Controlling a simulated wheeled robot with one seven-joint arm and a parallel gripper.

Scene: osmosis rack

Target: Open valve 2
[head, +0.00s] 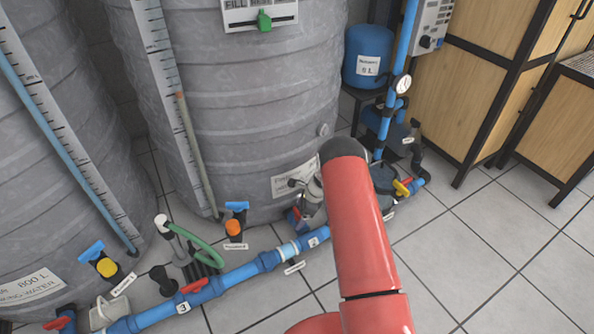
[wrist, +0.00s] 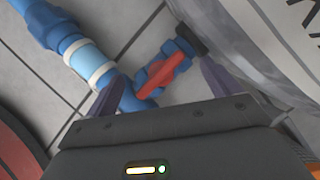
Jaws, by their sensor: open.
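A blue valve with a red handle (wrist: 160,76) sits between my gripper's fingers in the wrist view. Its handle slants from lower left to upper right and looks roughly in line with the valve body. No number shows on it there, so I cannot tell whether it is valve 2. My gripper (wrist: 160,72) is open, with one dark finger on each side of the valve; contact cannot be told. In the head view my red arm hides most of the gripper.
Large grey tanks (head: 240,110) stand behind a blue floor pipe (head: 235,278). A red handle marked 3 (head: 194,286), an orange-capped valve (head: 234,228) and a green hose (head: 196,247) lie to the left. Tiled floor at right is clear.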

